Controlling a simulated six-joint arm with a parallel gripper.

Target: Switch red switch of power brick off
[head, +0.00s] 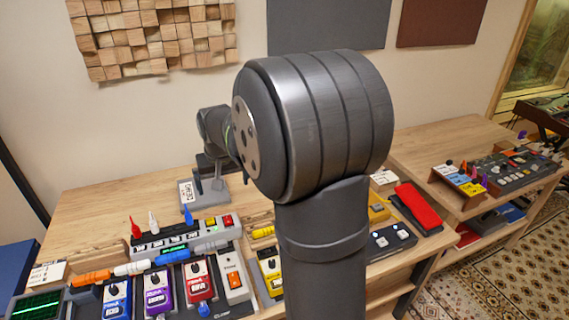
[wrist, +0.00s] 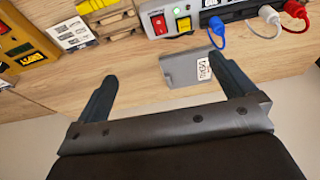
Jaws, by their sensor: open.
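The power brick (head: 185,240) is a long grey box on the wooden desk, with red, white and blue plugs along its back. Its red switch (head: 228,220) is at its right end, beside a yellow one. In the wrist view the power brick (wrist: 222,18) is at the top, with the red switch (wrist: 158,24) lit-looking and next to the yellow switch (wrist: 184,24). My gripper (wrist: 161,68) is open and empty, apart from the switch. It also shows in the head view (head: 207,187), behind the brick's right end. I cannot tell the switch's tilt.
Coloured pedals (head: 159,285) stand in front of the brick. Yellow connectors (wrist: 97,5) lie nearby. Bare desk (head: 95,205) is free at the back left.

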